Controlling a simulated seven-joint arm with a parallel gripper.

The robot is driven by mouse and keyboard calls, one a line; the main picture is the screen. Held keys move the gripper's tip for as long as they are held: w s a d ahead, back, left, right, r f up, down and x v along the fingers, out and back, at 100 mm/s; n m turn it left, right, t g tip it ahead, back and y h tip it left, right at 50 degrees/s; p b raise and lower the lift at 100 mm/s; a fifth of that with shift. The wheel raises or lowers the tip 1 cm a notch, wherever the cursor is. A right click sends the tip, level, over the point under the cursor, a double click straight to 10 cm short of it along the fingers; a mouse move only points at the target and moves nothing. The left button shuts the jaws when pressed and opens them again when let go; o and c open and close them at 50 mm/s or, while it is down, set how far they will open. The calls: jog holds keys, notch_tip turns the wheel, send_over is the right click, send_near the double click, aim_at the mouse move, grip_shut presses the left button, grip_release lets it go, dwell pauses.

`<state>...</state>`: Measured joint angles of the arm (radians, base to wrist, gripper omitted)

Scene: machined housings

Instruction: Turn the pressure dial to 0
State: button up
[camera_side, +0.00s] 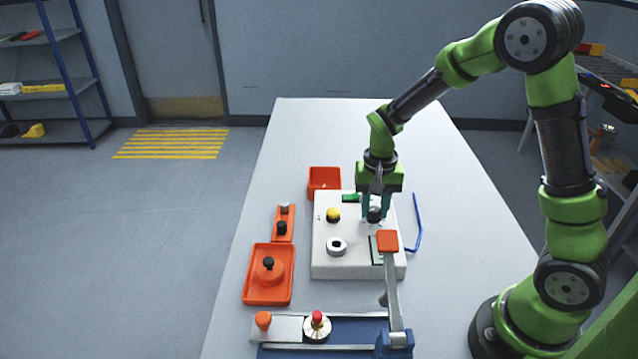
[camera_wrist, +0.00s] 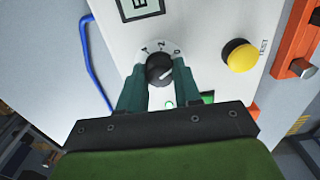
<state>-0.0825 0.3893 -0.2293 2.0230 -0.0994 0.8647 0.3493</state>
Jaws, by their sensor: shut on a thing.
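The pressure dial is a black round knob (camera_wrist: 158,66) on a light numbered plate, on the top of the white housing (camera_side: 325,262). In the wrist view a pale pointer line shows on the knob; I cannot tell for certain which numeral it points to. My gripper (camera_wrist: 160,74) points down with its two teal fingers on either side of the knob, shut on it. In the side view my gripper (camera_side: 375,212) is at the right part of the housing and the knob (camera_side: 374,215) shows between the fingertips.
An orange-topped lever (camera_side: 388,241) stands in front. A blue cable (camera_side: 418,225) lies right. Orange trays (camera_side: 248,290) are at left. The table's far end is clear.

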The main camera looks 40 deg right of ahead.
aim_at(373, 208)
jog(key=o, duration=1)
jog(key=shift+o, duration=0.2)
jog(key=shift+r, duration=0.1)
notch_tip(373, 208, up, 17)
jog(key=s+a+r+n+t+y, duration=0.2)
jog(key=s+a+n+t, duration=0.3)
jog(key=s, duration=0.8)
jog(key=shift+s+a+t, duration=0.15)
jog(key=shift+a+t, duration=0.95)
jog(key=shift+a, duration=0.15)
